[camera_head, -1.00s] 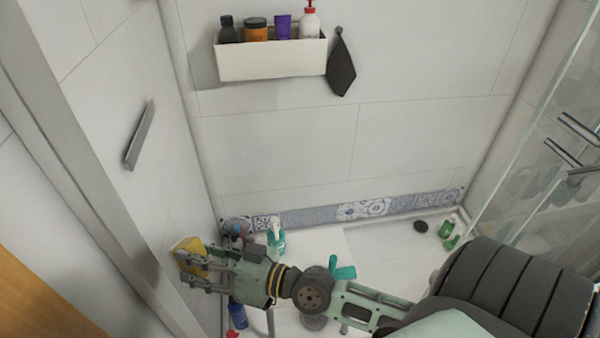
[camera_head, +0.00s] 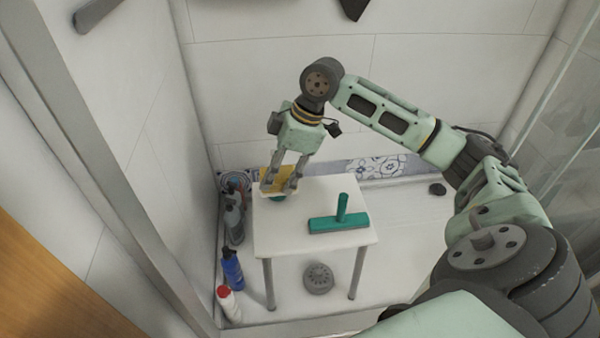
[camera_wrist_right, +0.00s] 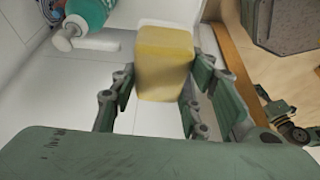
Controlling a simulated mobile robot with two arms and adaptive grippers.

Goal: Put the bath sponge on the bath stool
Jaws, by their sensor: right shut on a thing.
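The yellow bath sponge (camera_head: 268,178), with a pale side, is held between the fingers of my right gripper (camera_head: 281,186). The gripper points down over the back left corner of the white bath stool (camera_head: 285,238). I cannot tell whether the sponge touches anything below it. In the right wrist view the sponge (camera_wrist_right: 163,65) sits between the fingers. A teal bottle (camera_wrist_right: 88,12) with a white pump top shows beside it there; in the head view only a teal bit (camera_head: 278,198) shows under the sponge.
A green squeegee (camera_head: 338,223) lies on the stool, right of the sponge. A blue bottle (camera_head: 232,270), a red-capped white bottle (camera_head: 229,304) and grey bottles (camera_head: 234,220) stand along the left wall. The stool's front left is bare.

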